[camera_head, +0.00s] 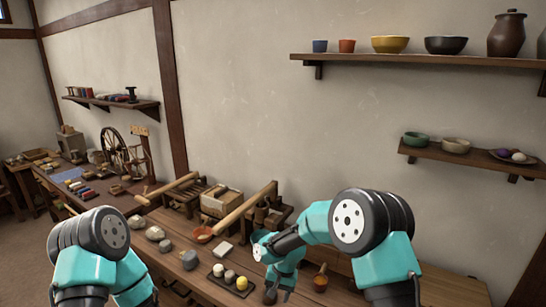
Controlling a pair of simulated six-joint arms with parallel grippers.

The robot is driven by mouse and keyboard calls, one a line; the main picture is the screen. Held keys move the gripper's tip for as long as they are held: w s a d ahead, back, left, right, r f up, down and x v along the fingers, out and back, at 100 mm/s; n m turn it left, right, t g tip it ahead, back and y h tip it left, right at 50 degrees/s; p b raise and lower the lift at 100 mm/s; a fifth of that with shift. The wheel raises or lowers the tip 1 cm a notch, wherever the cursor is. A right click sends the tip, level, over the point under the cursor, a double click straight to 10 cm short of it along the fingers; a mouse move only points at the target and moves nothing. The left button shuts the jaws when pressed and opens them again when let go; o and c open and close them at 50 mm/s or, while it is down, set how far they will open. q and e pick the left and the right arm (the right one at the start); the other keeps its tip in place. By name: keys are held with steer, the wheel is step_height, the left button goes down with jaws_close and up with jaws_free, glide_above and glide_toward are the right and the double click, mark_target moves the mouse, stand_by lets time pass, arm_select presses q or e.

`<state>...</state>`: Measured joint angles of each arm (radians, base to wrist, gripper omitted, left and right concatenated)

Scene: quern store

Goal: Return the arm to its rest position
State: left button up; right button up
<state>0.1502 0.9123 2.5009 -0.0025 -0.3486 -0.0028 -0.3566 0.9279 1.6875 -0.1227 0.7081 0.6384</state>
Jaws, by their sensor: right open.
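My right arm comes in from the right with teal links and dark joints, and folds down over the wooden bench (205,285). My right gripper (278,296) is small in the view, low over the bench's front part. It is open, and I see nothing held in it. To its left is a dark tray (217,283) with several pale and yellow round pieces. My left arm shows at the lower left as a dark joint and teal links. Its gripper is outside the picture.
Grey stones (166,246), an orange bowl (203,235) and a pale block (222,250) lie left of my right arm. Wooden frames and a box (221,202) line the wall. Shelves (420,60) hang above.

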steer(key=s+d+f+t, duration=0.1)
steer(key=s+d+f, duration=0.6)
steer(key=s+d, duration=0.3)
steer(key=s+d+f+t+y, duration=0.1)
steer(key=s+d+f, duration=0.7)
steer(key=s, duration=0.7)
steer(key=d, duration=0.2)
steer(key=shift+d+y, duration=0.3)
stand_by(1.2)
